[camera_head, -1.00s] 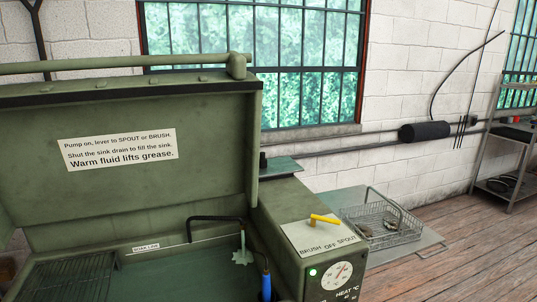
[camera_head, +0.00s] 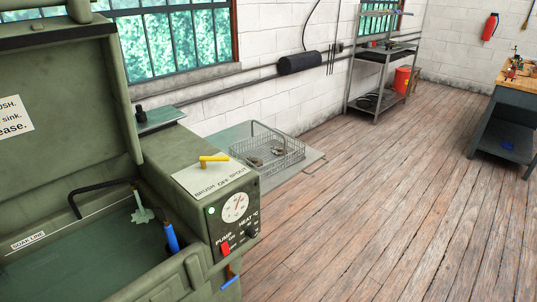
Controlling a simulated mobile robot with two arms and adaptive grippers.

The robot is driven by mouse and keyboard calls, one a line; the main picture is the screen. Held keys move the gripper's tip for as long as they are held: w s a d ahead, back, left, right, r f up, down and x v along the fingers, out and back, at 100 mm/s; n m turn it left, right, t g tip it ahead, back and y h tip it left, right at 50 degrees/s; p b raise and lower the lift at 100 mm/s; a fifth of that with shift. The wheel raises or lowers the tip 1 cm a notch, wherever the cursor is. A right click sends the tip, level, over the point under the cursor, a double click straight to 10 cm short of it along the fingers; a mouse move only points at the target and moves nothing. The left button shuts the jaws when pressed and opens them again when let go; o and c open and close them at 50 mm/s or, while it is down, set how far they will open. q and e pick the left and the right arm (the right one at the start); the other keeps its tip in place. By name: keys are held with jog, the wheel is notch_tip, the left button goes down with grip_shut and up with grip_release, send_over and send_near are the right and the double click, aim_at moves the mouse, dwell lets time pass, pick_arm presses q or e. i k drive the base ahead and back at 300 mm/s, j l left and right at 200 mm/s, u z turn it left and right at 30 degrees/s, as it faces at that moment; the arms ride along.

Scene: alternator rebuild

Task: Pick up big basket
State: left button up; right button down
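A wire basket (camera_head: 290,158) with a raised handle sits on a grey-green side shelf (camera_head: 222,136) to the right of the parts washer. Metal parts (camera_head: 256,161) lie in the basket; their exact shape is too small to tell. It is the only basket I can make out. Neither of my grippers is in view.
The green parts washer (camera_head: 200,150) stands at the left with its lid (camera_head: 75,110) up and fluid in its sink. A metal rack (camera_head: 383,75) with a red bucket (camera_head: 403,80) stands at the back. A workbench (camera_head: 505,125) is at the right. The wooden floor between is clear.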

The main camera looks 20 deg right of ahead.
aim_at(284, 138)
jog(key=i+l+u, duration=0.1)
jog(key=l+u, duration=0.15)
jog(key=l, duration=0.55)
jog(key=l+u, duration=0.25)
jog(key=l, duration=0.5)
